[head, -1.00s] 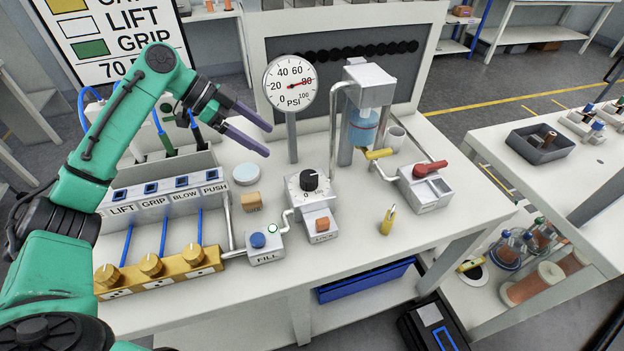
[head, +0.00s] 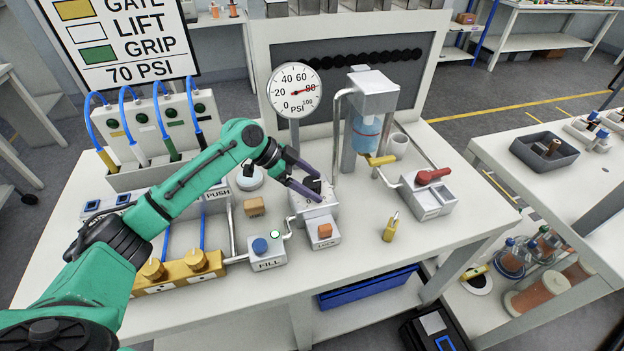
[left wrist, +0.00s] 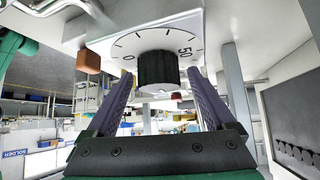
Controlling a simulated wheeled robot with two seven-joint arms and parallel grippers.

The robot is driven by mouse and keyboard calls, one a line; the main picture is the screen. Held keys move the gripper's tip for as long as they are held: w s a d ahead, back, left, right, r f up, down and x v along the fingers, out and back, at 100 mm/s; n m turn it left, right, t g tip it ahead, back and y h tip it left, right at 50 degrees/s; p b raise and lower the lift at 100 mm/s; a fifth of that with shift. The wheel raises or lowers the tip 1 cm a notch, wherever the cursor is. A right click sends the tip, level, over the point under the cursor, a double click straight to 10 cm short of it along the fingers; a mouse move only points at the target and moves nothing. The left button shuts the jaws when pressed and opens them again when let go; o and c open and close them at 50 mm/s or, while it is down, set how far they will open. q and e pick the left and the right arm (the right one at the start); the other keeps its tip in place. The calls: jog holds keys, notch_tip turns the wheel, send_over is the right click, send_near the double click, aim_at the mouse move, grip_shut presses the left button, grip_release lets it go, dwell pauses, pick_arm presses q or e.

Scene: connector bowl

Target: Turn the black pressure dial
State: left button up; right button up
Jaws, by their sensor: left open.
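The black pressure dial (head: 313,185) sits on a white plate with printed scale marks, partly hidden behind my fingers in the head view. In the left wrist view the dial (left wrist: 158,68) stands out from its plate, with "0" on one side and "50" on the other. My left gripper (head: 308,180) is open at the dial. In the left wrist view its two purple fingers (left wrist: 158,95) are on either side of the dial, with gaps showing; I cannot tell whether they touch it. The round PSI gauge (head: 295,90) has its red needle near 80. My right gripper is not in view.
In front of the dial are an orange LOCK button (head: 324,231) and a blue FILL button (head: 260,246).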

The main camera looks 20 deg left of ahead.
pick_arm(q)
jog(key=shift+c, duration=1.2)
jog(key=c, duration=1.1)
jog(key=shift+s+r+n+t+p, duration=0.15)
jog(key=shift+n+t+p, duration=0.35)
jog(key=shift+n+p, duration=0.35)
jog(key=n+t+y+p, duration=0.1)
jog(key=n+p, duration=0.1)
jog(key=p, duration=0.1)
jog(key=shift+r+t+p, duration=0.1)
jog(key=shift+t+p, duration=0.2)
jog(key=shift+t, duration=0.1)
jog(key=shift+f+n+t+y+p, duration=0.2)
jog(key=shift+n+t+y+p, duration=0.45)
jog(key=shift+n+p, duration=0.45)
jog(key=o, duration=1.3)
jog(key=shift+o, duration=0.2)
